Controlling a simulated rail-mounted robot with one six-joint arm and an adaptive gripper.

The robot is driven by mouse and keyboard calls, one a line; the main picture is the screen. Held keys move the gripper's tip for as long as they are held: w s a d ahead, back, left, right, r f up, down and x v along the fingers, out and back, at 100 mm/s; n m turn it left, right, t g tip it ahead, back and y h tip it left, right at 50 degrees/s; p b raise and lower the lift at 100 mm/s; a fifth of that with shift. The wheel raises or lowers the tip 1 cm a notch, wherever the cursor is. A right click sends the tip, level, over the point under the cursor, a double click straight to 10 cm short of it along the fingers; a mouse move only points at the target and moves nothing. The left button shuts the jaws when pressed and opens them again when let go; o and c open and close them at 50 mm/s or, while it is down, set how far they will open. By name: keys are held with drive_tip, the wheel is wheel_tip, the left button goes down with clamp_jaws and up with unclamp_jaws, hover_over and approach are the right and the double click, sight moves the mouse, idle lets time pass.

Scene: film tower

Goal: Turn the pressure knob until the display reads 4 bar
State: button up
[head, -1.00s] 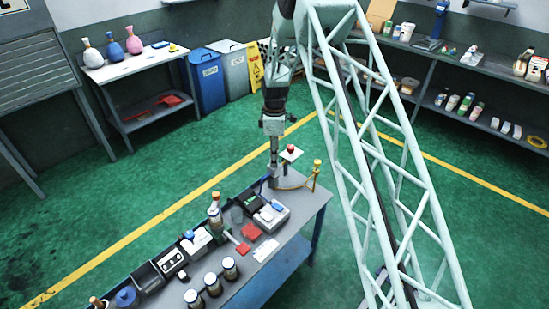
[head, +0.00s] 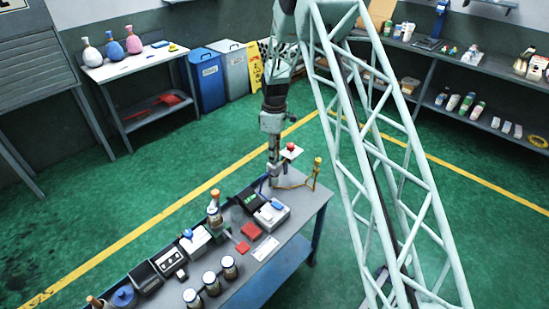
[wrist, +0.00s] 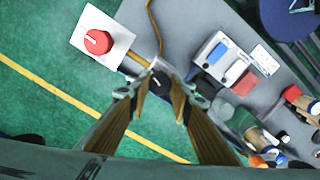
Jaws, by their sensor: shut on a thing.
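My gripper (head: 274,182) points down at the far end of the grey workbench. In the wrist view its fingertips (wrist: 163,84) are closed around a small dark piece (wrist: 161,82), which looks like the pressure knob; the fingers hide most of it. A black box with a greenish display (head: 249,197) stands on the bench just in front of the gripper. Its reading is too small to make out.
A red button on a white plate (head: 291,150) stands close to the gripper; it also shows in the wrist view (wrist: 98,41). A yellow-topped post (head: 317,163) with a yellow cable is to the right.

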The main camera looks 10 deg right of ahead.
drive_tip(key=m+b, duration=0.2)
drive_tip(key=m, duration=0.2)
drive_tip(key=shift+m+b, duration=0.9)
drive_tip(key=shift+m, duration=1.4)
drive_tip(key=o, duration=0.9)
drive_tip(key=shift+r, duration=0.1)
drive_tip(key=shift+r, duration=5.9)
